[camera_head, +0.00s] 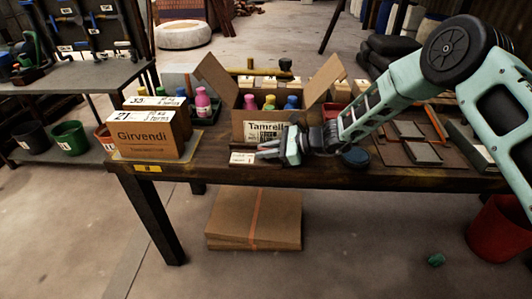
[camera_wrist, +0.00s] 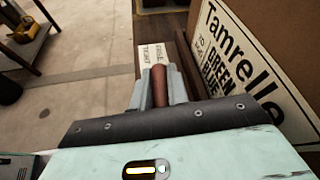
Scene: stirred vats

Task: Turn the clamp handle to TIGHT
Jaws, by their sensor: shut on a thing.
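The clamp handle (camera_wrist: 159,85) is a reddish-brown rounded grip. It stands between the two pale fingers of my gripper (camera_wrist: 160,82) in the wrist view, and the fingers are shut on it. A white label (camera_wrist: 153,55) with FREE and TIGHT lettering lies just beyond the fingertips. In the head view my gripper (camera_head: 267,152) is low at the front edge of the table, pointing left, and the label (camera_head: 242,158) shows beside its tips. The handle is hidden there. I cannot tell which word the handle points to.
An open Tamrello carton (camera_head: 266,117) with bottles stands right behind my gripper. A Girvendi box (camera_head: 146,136) stands to the left on the wooden table (camera_head: 220,177). Flat cardboard (camera_head: 255,218) lies under the table. Floor in front is mostly clear, with a red bin (camera_head: 497,232) at right.

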